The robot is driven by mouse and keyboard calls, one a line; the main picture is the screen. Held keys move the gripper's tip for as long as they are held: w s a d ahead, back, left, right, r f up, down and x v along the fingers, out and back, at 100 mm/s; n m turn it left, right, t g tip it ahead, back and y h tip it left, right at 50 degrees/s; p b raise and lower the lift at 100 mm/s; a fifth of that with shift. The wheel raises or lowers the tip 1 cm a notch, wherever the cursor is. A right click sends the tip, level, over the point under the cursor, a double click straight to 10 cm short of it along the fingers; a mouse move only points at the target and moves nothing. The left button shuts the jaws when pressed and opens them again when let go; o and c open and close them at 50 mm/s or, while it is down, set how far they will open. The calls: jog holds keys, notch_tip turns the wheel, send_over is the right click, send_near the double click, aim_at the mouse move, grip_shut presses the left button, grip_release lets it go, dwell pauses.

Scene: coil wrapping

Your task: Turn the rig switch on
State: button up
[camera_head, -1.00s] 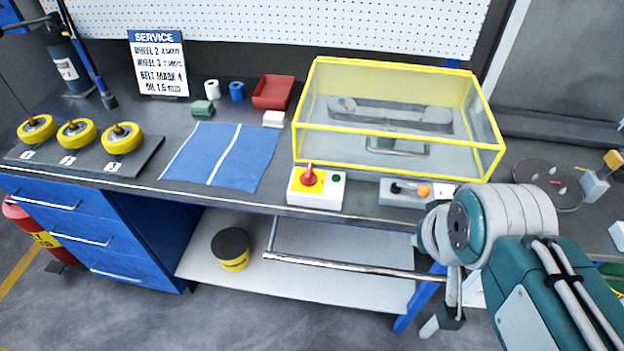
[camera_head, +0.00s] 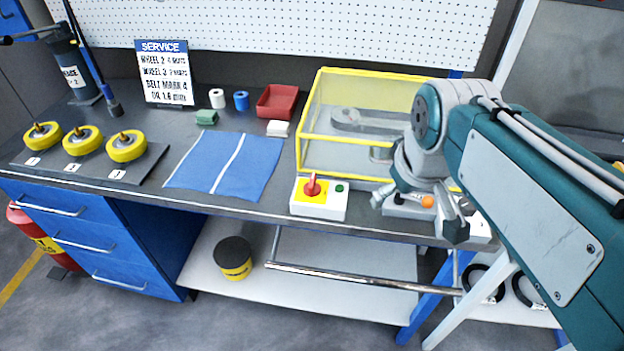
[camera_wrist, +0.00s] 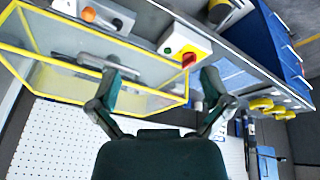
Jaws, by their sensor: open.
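The rig switch, a red knob (camera_head: 312,187) on a yellow plate, sits on a white box (camera_head: 318,210) with a green button (camera_head: 339,188) at the bench's front edge. In the wrist view the red knob (camera_wrist: 188,59) shows upside down, above and between my fingers. My gripper (camera_head: 418,213) is open and empty, to the right of the white box and apart from it, in front of a grey box with an orange-tipped lever (camera_head: 428,201). My gripper's two fingers (camera_wrist: 160,82) are spread in the wrist view.
A yellow-framed clear case (camera_head: 340,100) stands behind the switch box. A blue cloth (camera_head: 205,165), yellow wheels (camera_head: 127,146) and a red tray (camera_head: 276,101) lie to the left. A metal rail (camera_head: 340,279) runs below the bench edge.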

jog(key=w+a+n+g, duration=0.2)
jog(key=w+a+n, duration=0.35)
jog(key=w, duration=0.35)
jog(key=n+g, duration=0.2)
jog(key=n, duration=0.4)
send_over(312, 179)
notch_tip(312, 179, down, 5)
notch_tip(312, 179, down, 11)
jog(key=shift+f, duration=0.1)
jog(key=c, duration=1)
